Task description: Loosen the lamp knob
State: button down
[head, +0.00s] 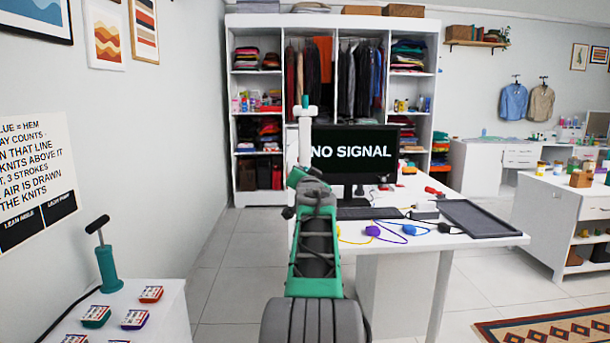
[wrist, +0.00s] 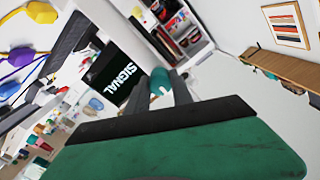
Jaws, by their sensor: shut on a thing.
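In the wrist view my gripper (wrist: 163,92) has its two dark fingers reaching forward past its green body. A small rounded teal piece, which I take for the lamp knob (wrist: 159,80), sits between the fingertips, and the jaws are shut on it. The fingers cover part of it. In the head view a white upright post (head: 305,140) with a short crossbar and a small teal tip stands beyond my arm, left of the monitor. I cannot tell clearly how it joins the knob. My arm hides the gripper's fingers and the knob there.
An open wardrobe (head: 236,110) stands behind. At lower left, a white cabinet (head: 172,305) carries a teal pump-like tool (head: 107,268) and several small tins. Floor between them is clear.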

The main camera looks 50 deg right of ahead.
jog(key=n+b, duration=0.1)
jog(key=n, duration=0.2)
jog(key=shift+f, duration=0.15)
jog(key=n+b, duration=0.2)
jog(key=n, duration=0.3)
jog(key=n+b, duration=0.1)
jog(key=n, duration=0.8)
jog(key=shift+b, duration=0.35)
jog(key=c, duration=1.1)
grip_release()
jog(key=shift+o, duration=0.2)
jog(key=shift+c, duration=0.3)
